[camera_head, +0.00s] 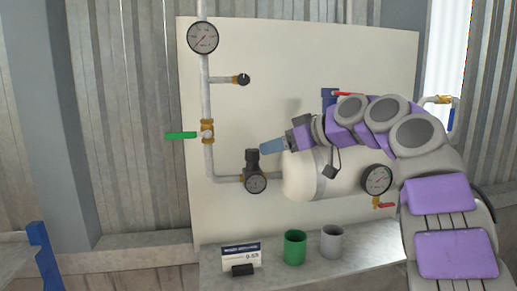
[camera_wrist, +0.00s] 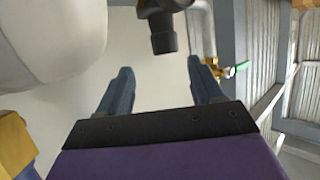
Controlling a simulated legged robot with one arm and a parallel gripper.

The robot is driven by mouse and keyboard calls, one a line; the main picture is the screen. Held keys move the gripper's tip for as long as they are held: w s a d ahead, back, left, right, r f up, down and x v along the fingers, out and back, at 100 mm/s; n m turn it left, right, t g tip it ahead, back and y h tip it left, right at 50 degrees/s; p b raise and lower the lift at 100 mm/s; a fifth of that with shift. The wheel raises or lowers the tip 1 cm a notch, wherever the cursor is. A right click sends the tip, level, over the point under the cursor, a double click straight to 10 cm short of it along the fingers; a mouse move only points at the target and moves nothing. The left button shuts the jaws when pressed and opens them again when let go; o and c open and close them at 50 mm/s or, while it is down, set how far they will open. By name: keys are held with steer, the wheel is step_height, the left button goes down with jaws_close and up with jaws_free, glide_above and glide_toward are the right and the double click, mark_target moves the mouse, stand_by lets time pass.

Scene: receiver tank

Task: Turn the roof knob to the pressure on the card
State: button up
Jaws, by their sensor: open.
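The roof knob (camera_head: 252,157) is the black upright cylinder on top of a dark regulator with a small round gauge (camera_head: 255,183) on its front. In the wrist view the knob (camera_wrist: 163,40) hangs downward at the top, beyond the fingertips and roughly between their lines. My gripper (camera_head: 265,147) is just right of the knob's top in the head view. In the wrist view my gripper (camera_wrist: 160,75) is open and empty, with two blue-grey fingers apart. The card (camera_head: 241,254) stands on the ledge; its print is too small to read surely.
A white tank (camera_head: 300,176) is behind my arm, with a large gauge (camera_head: 376,179) at its right. A green-handled valve (camera_head: 182,135) and an upper gauge (camera_head: 203,38) are on the left pipe. Green (camera_head: 294,248) and grey (camera_head: 332,242) cups stand on the ledge.

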mark_target(256, 149)
steer(key=x, duration=0.3)
steer(key=p+x, duration=0.1)
steer(key=x, duration=0.1)
steer(key=s+a+p+x, duration=0.1)
steer(key=x, duration=0.2)
steer(key=shift+w+a+r, duration=0.2)
steer(key=shift+w, duration=0.05)
steer(key=shift+w+f, duration=0.1)
steer(key=shift+d, duration=0.85)
steer(key=shift+c, duration=0.7)
steer(key=shift+a, duration=0.7)
steer(key=c, duration=0.5)
steer(key=shift+d+f, duration=0.1)
steer(key=c, duration=0.3)
steer(key=shift+f+m+t+h+b, duration=0.2)
steer(key=shift+m+t+h+b, duration=0.1)
steer(key=shift+b, duration=0.95)
steer(key=shift+b, duration=0.5)
